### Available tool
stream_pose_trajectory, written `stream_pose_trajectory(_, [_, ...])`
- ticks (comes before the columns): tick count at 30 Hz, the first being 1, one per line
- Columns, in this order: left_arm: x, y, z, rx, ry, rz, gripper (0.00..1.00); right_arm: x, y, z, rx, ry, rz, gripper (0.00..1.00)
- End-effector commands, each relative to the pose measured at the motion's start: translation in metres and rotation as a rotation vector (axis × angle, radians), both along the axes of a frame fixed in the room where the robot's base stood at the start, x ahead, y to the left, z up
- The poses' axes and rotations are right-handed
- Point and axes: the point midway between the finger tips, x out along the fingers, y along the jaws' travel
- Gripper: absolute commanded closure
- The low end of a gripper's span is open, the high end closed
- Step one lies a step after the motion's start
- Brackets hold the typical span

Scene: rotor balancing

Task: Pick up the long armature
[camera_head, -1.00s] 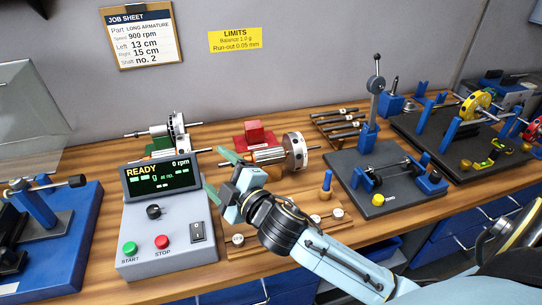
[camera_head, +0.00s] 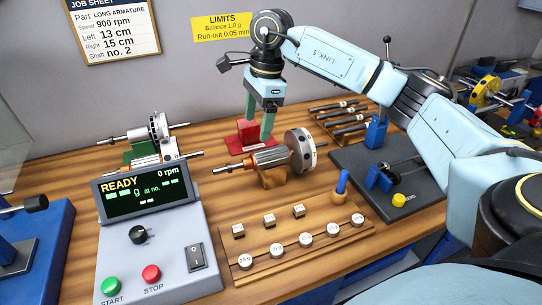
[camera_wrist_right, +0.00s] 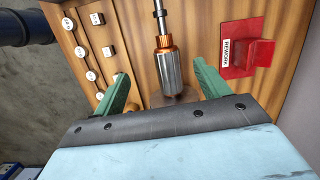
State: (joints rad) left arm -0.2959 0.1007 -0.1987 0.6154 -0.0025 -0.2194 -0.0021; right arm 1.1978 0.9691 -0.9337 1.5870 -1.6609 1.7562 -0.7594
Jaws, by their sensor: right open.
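An armature (camera_head: 268,157) with a steel core, copper winding and a large holed disc at its right end lies level on a wooden cradle (camera_head: 276,178). I take it for the long armature. My right gripper (camera_head: 258,130) points down just behind and above it, its green fingers apart. In the right wrist view the armature's core and copper end (camera_wrist_right: 169,66) lie between the open fingers (camera_wrist_right: 162,84), and I see no contact. My left gripper is not in view.
A red rework stand (camera_head: 243,140) is close behind the gripper. Other rotor parts (camera_head: 148,130) lie at the back left. The balancing console (camera_head: 150,240) stands front left, a wooden weight tray (camera_head: 305,238) in front. Dark shafts (camera_head: 345,117) and a black fixture are right.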

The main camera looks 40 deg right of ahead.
Motion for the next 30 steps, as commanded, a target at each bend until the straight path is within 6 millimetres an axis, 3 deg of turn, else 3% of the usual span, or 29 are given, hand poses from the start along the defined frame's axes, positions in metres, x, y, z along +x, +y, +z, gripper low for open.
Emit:
stream_pose_trajectory(1, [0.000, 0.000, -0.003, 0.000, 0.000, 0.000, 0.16, -0.003, -0.020, 0.006, -0.060, 0.014, -0.016, 0.26])
stream_pose_trajectory(3, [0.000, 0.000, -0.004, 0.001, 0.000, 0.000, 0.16, -0.008, -0.039, 0.013, -0.121, 0.036, -0.031, 0.26])
stream_pose_trajectory(6, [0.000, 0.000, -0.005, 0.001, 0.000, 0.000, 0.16, -0.012, -0.053, 0.014, -0.166, 0.058, -0.042, 0.26])
stream_pose_trajectory(18, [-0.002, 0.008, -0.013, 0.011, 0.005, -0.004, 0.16, -0.013, -0.055, -0.053, -0.172, 0.063, -0.043, 0.26])
stream_pose_trajectory(25, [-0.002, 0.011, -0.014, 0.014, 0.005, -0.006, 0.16, -0.013, -0.054, -0.069, -0.172, 0.062, -0.044, 0.26])
stream_pose_trajectory(30, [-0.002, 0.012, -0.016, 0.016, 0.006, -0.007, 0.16, -0.013, -0.054, -0.095, -0.171, 0.063, -0.043, 0.26])
